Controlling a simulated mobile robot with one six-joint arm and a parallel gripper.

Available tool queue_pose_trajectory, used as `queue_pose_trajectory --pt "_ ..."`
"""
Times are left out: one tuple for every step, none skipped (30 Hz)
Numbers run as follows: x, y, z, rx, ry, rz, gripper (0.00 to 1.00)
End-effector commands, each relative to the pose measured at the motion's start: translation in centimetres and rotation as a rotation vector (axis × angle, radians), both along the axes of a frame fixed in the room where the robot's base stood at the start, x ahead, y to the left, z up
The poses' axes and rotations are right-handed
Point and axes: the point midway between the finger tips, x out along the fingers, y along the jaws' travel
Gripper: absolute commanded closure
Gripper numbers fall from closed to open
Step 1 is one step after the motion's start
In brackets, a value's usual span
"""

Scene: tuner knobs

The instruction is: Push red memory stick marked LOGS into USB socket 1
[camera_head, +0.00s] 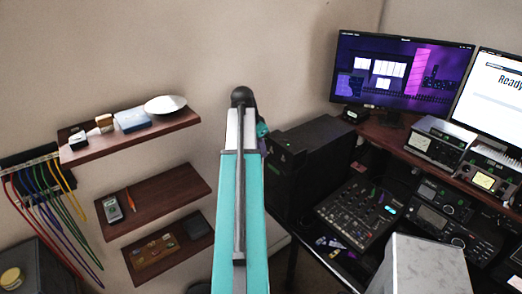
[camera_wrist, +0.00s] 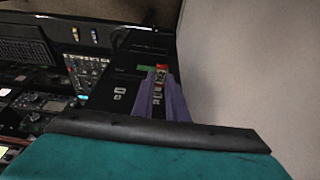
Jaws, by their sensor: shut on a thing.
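My gripper (camera_wrist: 163,78) has purple fingers and is shut on a small red memory stick (camera_wrist: 161,70) at its fingertips in the wrist view. No lettering on the stick can be read. The fingers are over a black box (camera_wrist: 125,75) with small pale-marked openings, one of them a socket (camera_wrist: 120,92) left of the fingers. I cannot tell which is socket 1, nor whether the stick touches one. In the head view the black box (camera_head: 313,150) stands in the middle, with my teal arm in front and my gripper mostly hidden behind it.
Several small sticks (camera_head: 330,242) lie on the dark desk beside a mixer (camera_head: 358,210). Radios (camera_head: 436,143) and two monitors (camera_head: 400,72) stand to the right. Wall shelves (camera_head: 140,140) and coloured cables (camera_head: 50,195) are at the left. Bare wall borders the box in the wrist view.

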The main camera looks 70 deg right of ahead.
Motion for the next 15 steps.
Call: queue_pose_trajectory --pt "0.00 0.00 0.00 0.000 0.000 0.000 1.00" --pt "0.00 0.00 0.00 0.000 0.000 0.000 1.00" --pt "0.00 0.00 0.00 0.000 0.000 0.000 1.00" --pt "-0.01 -0.01 -0.01 0.000 0.000 0.000 1.00" --pt "-0.01 -0.03 0.00 0.000 0.000 0.000 1.00" --pt "-0.03 -0.06 0.00 0.000 0.000 0.000 1.00" --pt "-0.04 -0.09 0.00 0.000 0.000 0.000 1.00" --pt "-0.06 -0.12 0.00 0.000 0.000 0.000 1.00" --pt "-0.10 -0.17 0.00 0.000 0.000 0.000 1.00" --pt "-0.11 -0.22 -0.01 0.000 0.000 0.000 1.00" --pt "-0.14 -0.26 0.00 0.000 0.000 0.000 1.00" --pt "-0.17 -0.31 0.00 0.000 0.000 0.000 1.00" --pt "-0.19 -0.36 -0.01 0.000 0.000 0.000 1.00" --pt "-0.22 -0.40 -0.01 0.000 0.000 0.000 1.00" --pt "-0.25 -0.45 -0.01 0.000 0.000 0.000 1.00"
